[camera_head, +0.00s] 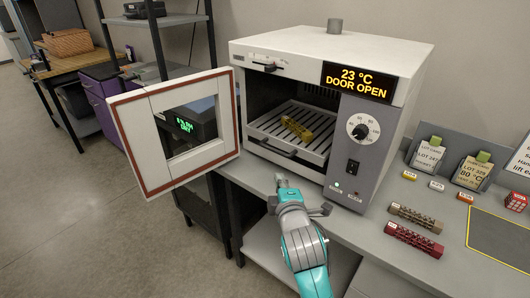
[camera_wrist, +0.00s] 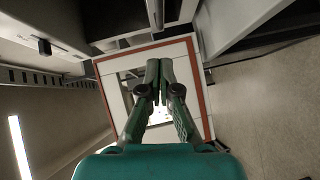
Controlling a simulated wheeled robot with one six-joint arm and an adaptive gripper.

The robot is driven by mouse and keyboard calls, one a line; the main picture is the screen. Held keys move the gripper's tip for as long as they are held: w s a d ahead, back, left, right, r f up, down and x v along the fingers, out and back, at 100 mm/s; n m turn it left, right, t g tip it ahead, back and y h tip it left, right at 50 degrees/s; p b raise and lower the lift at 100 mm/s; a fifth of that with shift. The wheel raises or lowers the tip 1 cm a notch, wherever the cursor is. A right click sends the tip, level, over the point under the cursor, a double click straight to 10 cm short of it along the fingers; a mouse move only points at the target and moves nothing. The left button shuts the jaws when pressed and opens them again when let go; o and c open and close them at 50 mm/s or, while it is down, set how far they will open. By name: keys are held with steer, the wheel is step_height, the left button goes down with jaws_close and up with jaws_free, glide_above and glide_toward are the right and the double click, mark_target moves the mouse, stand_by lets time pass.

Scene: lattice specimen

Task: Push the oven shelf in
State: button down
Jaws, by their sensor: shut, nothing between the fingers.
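The oven (camera_head: 330,52) stands on the bench with its door (camera_head: 180,135) swung open to the left. Its display reads 23 °C, DOOR OPEN. The slatted oven shelf (camera_head: 270,128) is in the chamber, its front edge with a dark handle (camera_head: 272,148) near the opening. A yellow lattice specimen (camera_head: 297,129) lies on the shelf. My gripper (camera_head: 281,182) is shut and empty in front of the oven, below the shelf's front edge and apart from it as far as I can tell. In the wrist view my gripper (camera_wrist: 158,75) has its fingers together, with the open door (camera_wrist: 195,60) behind them.
On the bench (camera_head: 375,222) to the right lie a brown lattice bar (camera_head: 416,217) and a dark red one (camera_head: 413,241). Card holders (camera_head: 428,155) and small labelled blocks stand behind them. A yellow-edged dark mat (camera_head: 500,240) lies at far right. Open floor (camera_head: 70,210) is at left.

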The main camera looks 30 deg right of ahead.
glide_toward(285, 146)
steer(key=w+a, duration=0.3)
steer(key=shift+w+f, duration=0.15)
steer(key=shift+f, duration=0.15)
steer(key=shift+w+d+f, duration=0.2)
steer(key=shift+w+d, duration=0.05)
steer(key=shift+d, duration=0.35)
steer(key=d, duration=0.1)
steer(key=w+d, duration=0.1)
steer(key=d, duration=0.2)
steer(key=shift+w+d, duration=0.2)
steer(key=shift+w, duration=0.1)
steer(key=shift+a, duration=0.15)
